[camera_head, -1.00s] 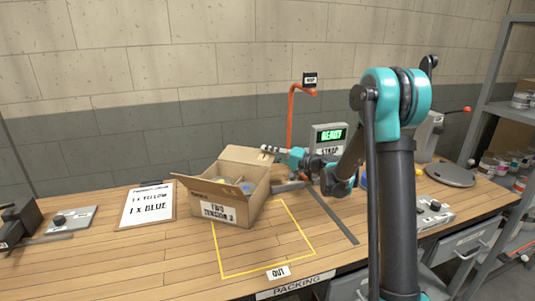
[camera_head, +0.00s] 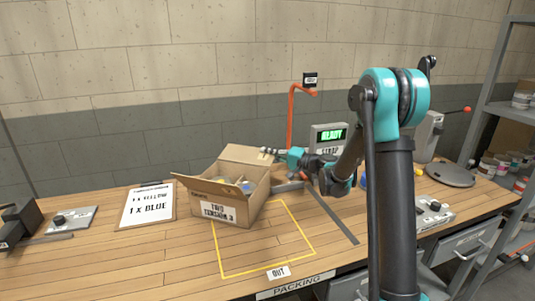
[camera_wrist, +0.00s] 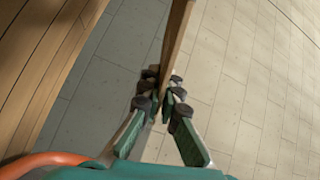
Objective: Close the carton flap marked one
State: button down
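No number one can be read on a flap. My gripper (camera_head: 266,152) is at the right edge of the back flap. In the wrist view, a brown panel (camera_wrist: 178,40), seen nearly edge-on, runs down to my gripper's fingertips (camera_wrist: 164,80). The fingers are close together; whether they grip the panel is unclear. Cans (camera_head: 246,187) show inside the carton.
A yellow outline (camera_head: 312,246) marked OUT lies in front, its inside mostly clear. A clipboard (camera_head: 146,205) lies left of the carton. An orange post (camera_head: 290,125) and a green READY display (camera_head: 331,136) stand behind my arm.

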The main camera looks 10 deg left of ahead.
jog(key=r+n, duration=0.1)
jog(key=n, duration=0.1)
jog(key=s+r+n, duration=0.1)
jog(key=shift+a+r+n, duration=0.15)
jog(key=shift+r+n, duration=0.1)
jog(key=shift+n, duration=0.15)
jog(key=s+r+n, duration=0.1)
jog(key=n, duration=0.1)
jog(key=s+r+n, duration=0.1)
jog(key=shift+a+n, duration=0.35)
jog(key=shift+n, duration=0.05)
jog(key=shift+w, duration=0.1)
dwell(0.7)
jog(key=c, duration=1.8)
grip_release()
jog(key=shift+o, duration=0.2)
jog(key=v, duration=1.2)
